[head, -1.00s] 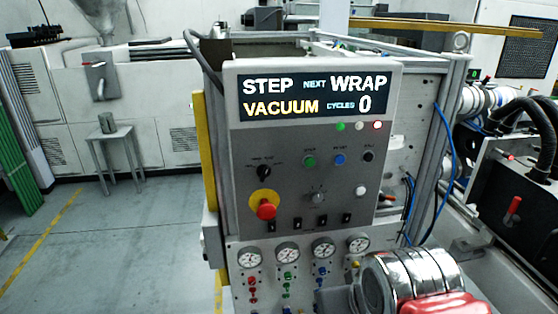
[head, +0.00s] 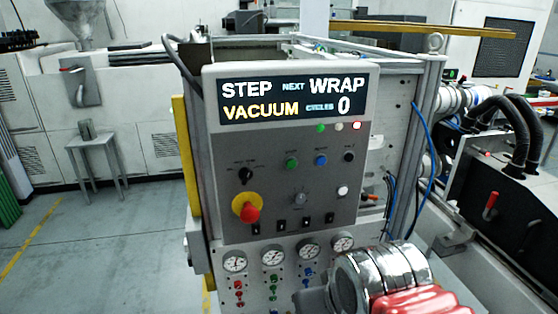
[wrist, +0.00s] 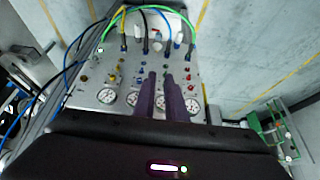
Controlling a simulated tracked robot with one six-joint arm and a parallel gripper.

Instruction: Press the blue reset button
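The blue reset button (head: 321,160) is a small round button on the grey control panel (head: 262,212) in the head view. It sits between a green button (head: 291,163) and a black one (head: 348,157). Nothing touches or covers it. My gripper (wrist: 160,75) shows in the wrist view as two dark purple fingers close together with nothing visible held. They are over the lower gauge and fitting panel (wrist: 120,75). The blue reset button cannot be made out in the wrist view. The gripper's fingertips are not clear in the head view.
The display (head: 292,98) reads STEP NEXT WRAP, VACUUM, CYCLES 0. A red emergency stop (head: 248,212) on yellow juts out at the panel's left. Several gauges (head: 271,255) line the lower panel. Blue hoses (head: 427,150) run at the right.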

